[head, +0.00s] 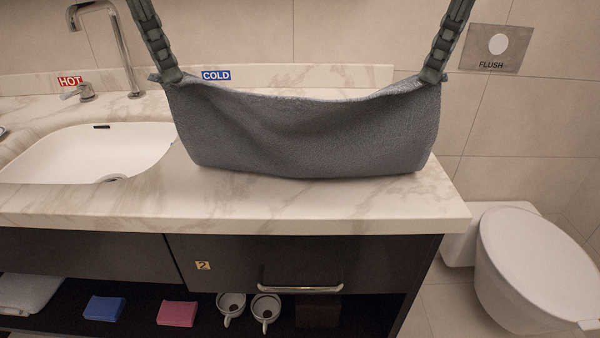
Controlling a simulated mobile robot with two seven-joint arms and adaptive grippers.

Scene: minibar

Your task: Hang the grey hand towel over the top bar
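The grey hand towel (310,135) hangs stretched between my two grippers, its upper edge sagging in the middle. My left gripper (170,76) is shut on the towel's upper left corner. My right gripper (432,76) is shut on its upper right corner. The towel hangs in front of the back of the marble counter, and its lower edge is over or on the counter top; I cannot tell whether it touches. No top bar is in view.
A marble counter (300,210) holds a white sink (85,150) and a tall tap (125,50) at left. A drawer with a metal handle (300,288) is below, above a shelf with two white cups (265,308). A toilet (530,265) stands at right.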

